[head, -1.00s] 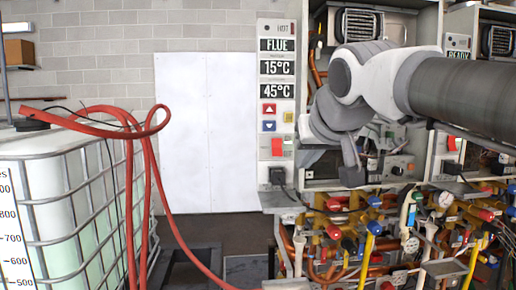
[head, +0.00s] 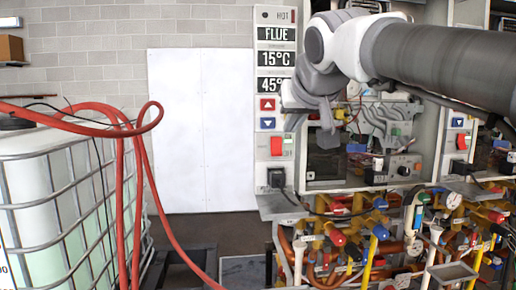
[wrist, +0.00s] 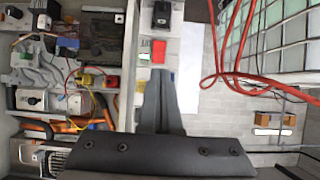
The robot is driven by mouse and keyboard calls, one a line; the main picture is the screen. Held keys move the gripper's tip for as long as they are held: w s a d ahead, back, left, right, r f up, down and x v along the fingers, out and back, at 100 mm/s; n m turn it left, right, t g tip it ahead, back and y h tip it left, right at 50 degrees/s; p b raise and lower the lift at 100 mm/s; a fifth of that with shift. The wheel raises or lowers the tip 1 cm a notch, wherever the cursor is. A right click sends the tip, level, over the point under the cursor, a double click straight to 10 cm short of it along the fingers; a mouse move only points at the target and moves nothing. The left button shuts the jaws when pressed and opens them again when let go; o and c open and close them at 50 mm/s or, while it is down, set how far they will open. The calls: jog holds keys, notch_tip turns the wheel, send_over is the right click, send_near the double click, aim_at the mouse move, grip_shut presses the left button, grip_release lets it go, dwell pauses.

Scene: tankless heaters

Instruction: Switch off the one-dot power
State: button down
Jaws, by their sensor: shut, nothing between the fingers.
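A red rocker switch (head: 282,146) sits low on the white control strip of the left heater, under the red and blue arrow buttons. It also shows in the wrist view (wrist: 158,51), just beyond my fingertips. Any dot marks are too small to read. My gripper (wrist: 159,73) is shut and empty, with its fingers pointing toward the switch. In the head view my gripper (head: 327,126) hangs right of the switch, in front of the open heater. I cannot tell whether the fingertips touch the strip.
A black plug (head: 276,178) sits below the switch. Another heater on the right has its own red switch (head: 461,141). Pipes and coloured valves (head: 350,235) crowd below. A caged white tank (head: 60,195) with a red hose (head: 130,180) stands left. A bare white panel (head: 200,130) is behind.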

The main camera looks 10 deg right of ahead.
aim_at(276, 151)
jog(key=p+x, duration=0.2)
jog(key=x, duration=1.1)
jog(key=shift+w+f, duration=0.2)
jog(key=shift+w, duration=0.15)
jog(key=shift+f+b, duration=0.2)
jog(key=shift+b, duration=0.2)
jog(key=f+b, duration=0.1)
jog(key=b, duration=0.2)
jog(key=shift+w+t, duration=0.15)
jog(key=shift+t, duration=0.25)
jog(key=shift+r, duration=0.45)
jog(key=shift+w+r+p, duration=0.1)
jog(key=shift+r+p, duration=0.65)
jog(key=shift+r, duration=0.3)
